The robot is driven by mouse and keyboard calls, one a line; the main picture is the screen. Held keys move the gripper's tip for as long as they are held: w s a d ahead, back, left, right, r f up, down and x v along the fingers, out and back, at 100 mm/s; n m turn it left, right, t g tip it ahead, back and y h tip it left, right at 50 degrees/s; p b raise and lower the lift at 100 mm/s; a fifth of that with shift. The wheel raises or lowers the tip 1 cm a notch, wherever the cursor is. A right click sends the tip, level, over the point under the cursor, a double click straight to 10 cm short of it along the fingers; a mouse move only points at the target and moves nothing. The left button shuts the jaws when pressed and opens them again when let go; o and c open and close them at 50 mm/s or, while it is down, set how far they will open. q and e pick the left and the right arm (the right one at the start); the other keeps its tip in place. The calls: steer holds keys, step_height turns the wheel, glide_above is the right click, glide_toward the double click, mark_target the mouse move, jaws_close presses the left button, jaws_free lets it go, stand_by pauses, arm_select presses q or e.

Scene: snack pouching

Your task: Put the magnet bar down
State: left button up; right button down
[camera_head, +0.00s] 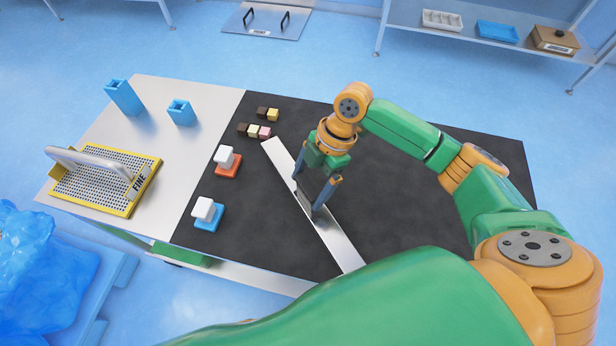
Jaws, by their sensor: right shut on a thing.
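The magnet bar (334,240) is a long, flat, silver strip. It runs slantwise from the middle of the dark mat towards the front edge of the table, where my green arm link covers its near end. My right gripper (314,196) points down at the middle of the bar and is shut on a dark grip on top of it. The fingers hide part of this grip. I cannot tell whether the bar touches the mat or hangs just above it. My left gripper is not in view.
Left of the bar are a red block (228,170) and a blue block (209,218) with white tops, and several small brown, yellow and pink pieces (254,131). A yellow-framed sieve (95,196) and blue holders (124,97) stand further left. The dark mat (400,215) is clear on the right.

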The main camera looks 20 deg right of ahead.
jaws_free()
steer(key=shift+s+a, duration=0.1)
steer(key=shift+r, duration=0.1)
steer(key=b+v, duration=0.1)
steer(key=v, duration=1.1)
